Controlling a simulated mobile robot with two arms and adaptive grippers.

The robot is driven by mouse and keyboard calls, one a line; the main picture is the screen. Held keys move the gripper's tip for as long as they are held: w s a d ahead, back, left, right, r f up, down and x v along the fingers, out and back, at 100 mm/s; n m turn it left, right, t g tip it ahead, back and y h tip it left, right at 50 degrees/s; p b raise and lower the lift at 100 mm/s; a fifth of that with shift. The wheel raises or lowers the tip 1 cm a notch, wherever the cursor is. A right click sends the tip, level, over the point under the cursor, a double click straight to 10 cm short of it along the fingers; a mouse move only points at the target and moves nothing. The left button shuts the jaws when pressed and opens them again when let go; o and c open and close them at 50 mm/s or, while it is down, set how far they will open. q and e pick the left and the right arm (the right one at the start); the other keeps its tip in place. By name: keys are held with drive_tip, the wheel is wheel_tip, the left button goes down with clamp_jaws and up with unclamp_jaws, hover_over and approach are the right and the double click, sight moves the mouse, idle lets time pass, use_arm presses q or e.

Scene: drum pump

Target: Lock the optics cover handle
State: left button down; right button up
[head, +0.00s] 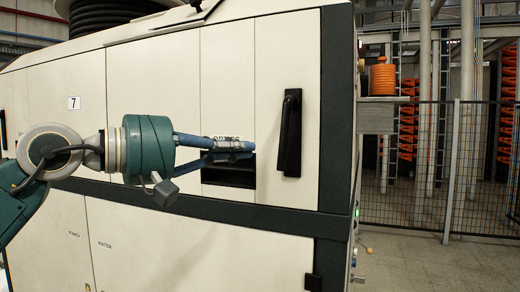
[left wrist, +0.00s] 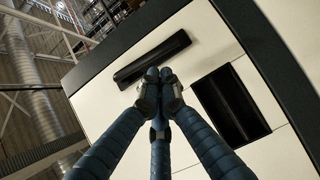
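The optics cover handle (head: 289,132) is a long black bar, standing roughly upright on a cream panel of the large machine. It also shows in the left wrist view (left wrist: 152,60), just beyond the fingertips. My left gripper (head: 246,150) reaches in from the left and points at the handle. Its blue fingers are drawn together at the tips with nothing seen between them. In the head view the tips end a little left of the handle; contact cannot be told. The fingers partly hide the lettering on the panel. In the left wrist view the gripper (left wrist: 160,86) covers the handle's lower edge. My right gripper is out of view.
A dark rectangular recess (head: 229,172) lies below the fingers, left of the handle. A dark trim band (head: 190,199) runs beneath the panels. A wire fence (head: 455,170) stands to the right, beyond a grey ledge with an orange ribbed object (head: 383,78).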

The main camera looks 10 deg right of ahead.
use_arm(q)
drive_tip(key=v, duration=0.6)
drive_tip(key=shift+a, duration=0.25)
drive_tip(key=shift+s, duration=0.15)
